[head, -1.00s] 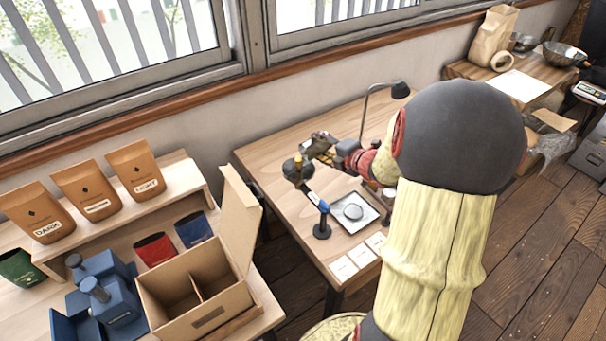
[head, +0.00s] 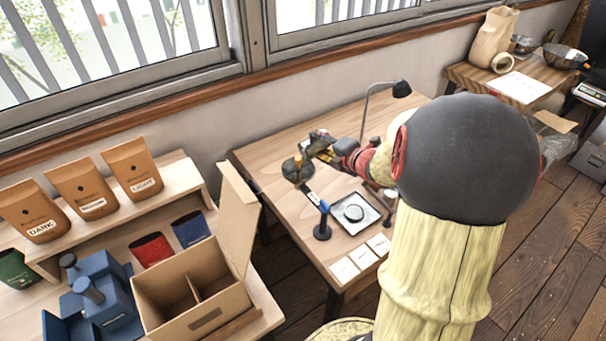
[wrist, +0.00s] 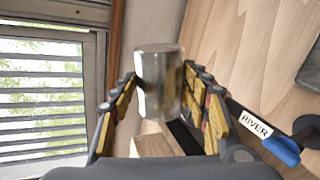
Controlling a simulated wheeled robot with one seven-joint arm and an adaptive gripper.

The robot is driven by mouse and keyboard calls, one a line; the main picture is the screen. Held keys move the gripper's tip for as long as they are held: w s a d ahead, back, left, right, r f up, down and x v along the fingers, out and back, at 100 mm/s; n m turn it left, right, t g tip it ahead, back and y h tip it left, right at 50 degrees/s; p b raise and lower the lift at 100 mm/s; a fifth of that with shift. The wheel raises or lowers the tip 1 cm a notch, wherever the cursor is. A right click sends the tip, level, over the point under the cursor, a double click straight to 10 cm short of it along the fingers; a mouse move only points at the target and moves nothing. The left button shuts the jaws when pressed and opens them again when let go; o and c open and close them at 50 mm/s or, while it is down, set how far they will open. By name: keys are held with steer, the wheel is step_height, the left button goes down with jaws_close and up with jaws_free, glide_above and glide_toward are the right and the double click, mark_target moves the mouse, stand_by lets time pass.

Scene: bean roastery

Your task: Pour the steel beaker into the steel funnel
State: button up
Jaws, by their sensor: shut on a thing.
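The steel beaker (wrist: 158,85) is a shiny, see-through-looking grey cylinder in the wrist view. My gripper (wrist: 160,76) is shut on it, with one finger on each side. In the head view my gripper (head: 322,142) is over the far left part of the table, small and partly hidden by my arm. I cannot make out the steel funnel for certain in either view. A dark round object with a brass part (head: 297,172) stands just below and left of the gripper.
A tray with a round dish (head: 354,213), white cards (head: 345,269) and a desk lamp (head: 401,89) are nearby. An open carton (head: 205,318) stands left of the table.

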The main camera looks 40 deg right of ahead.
steer(key=shift+a+r+b, duration=0.15)
steer(key=shift+b, duration=0.55)
steer(key=shift+a+r+n+h+b, duration=0.25)
steer(key=shift+r+n+b, duration=0.2)
steer(key=shift+b, duration=0.3)
steer(key=shift+a+r+n+h+b, duration=0.3)
steer(key=shift+r+b, duration=0.2)
steer(key=shift+b, duration=0.2)
stand_by(1.3)
steer(key=shift+r+n+b, duration=0.1)
steer(key=shift+n+b, duration=0.15)
steer(key=shift+b, duration=0.5)
